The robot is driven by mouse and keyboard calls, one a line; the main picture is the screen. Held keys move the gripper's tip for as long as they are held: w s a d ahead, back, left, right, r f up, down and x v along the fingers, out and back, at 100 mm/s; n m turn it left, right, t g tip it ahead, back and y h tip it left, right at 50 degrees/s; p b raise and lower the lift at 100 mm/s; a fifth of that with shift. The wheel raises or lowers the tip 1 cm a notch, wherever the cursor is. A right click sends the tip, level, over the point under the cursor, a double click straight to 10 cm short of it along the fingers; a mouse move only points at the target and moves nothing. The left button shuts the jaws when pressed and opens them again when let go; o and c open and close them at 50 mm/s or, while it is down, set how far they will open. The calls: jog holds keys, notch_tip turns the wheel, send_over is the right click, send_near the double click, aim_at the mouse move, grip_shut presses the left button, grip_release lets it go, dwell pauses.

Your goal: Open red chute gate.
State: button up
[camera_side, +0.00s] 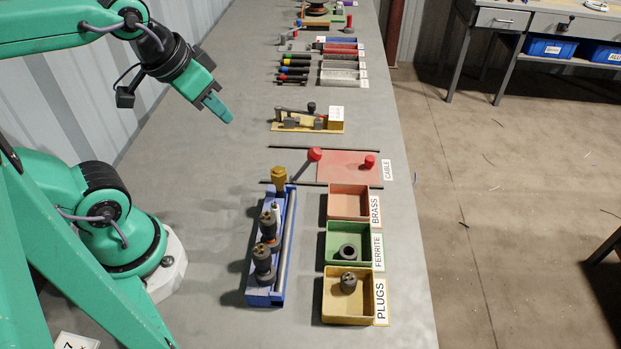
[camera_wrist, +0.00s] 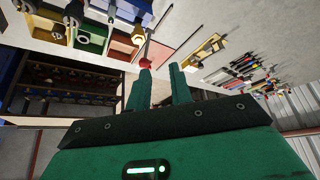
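The red gate plate (camera_side: 338,168) lies flat between two dark rails on the bench, beside the CABLE label. A small red knob (camera_side: 369,161) stands near its right end. A red ball (camera_side: 315,154) on a thin rod stands by the plate's left end. In the wrist view a red ball (camera_wrist: 146,63) on a rod appears just beyond the left fingertip, with a pinkish-red plate (camera_wrist: 159,53) behind it. My gripper (camera_side: 219,108) is raised above the bench, up and left of the plate, apart from it. Its two fingers (camera_wrist: 160,70) are spread with nothing between them.
A blue rack (camera_side: 285,245) with several dark plugs stands in front of the gate. BRASS (camera_side: 334,204), FERRITE (camera_side: 332,244) and PLUGS (camera_side: 332,297) trays line the bench's right edge. A tan fixture (camera_side: 336,126) sits behind the gate. Bare bench lies to the left.

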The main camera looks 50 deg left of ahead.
jog(key=o, duration=0.3)
jog(key=shift+w, duration=0.1)
jog(key=shift+o, duration=0.6)
jog(key=shift+w+r, duration=0.15)
jog(key=shift+w, duration=0.1)
jog(key=g, duration=0.6)
send_over(370, 158)
notch_tip(370, 158, down, 15)
jog(key=shift+s+r, duration=0.1)
jog(key=shift+s, duration=0.05)
jog(key=shift+f, duration=0.35)
jog(key=shift+f, duration=0.15)
jog(key=shift+f, duration=3.75)
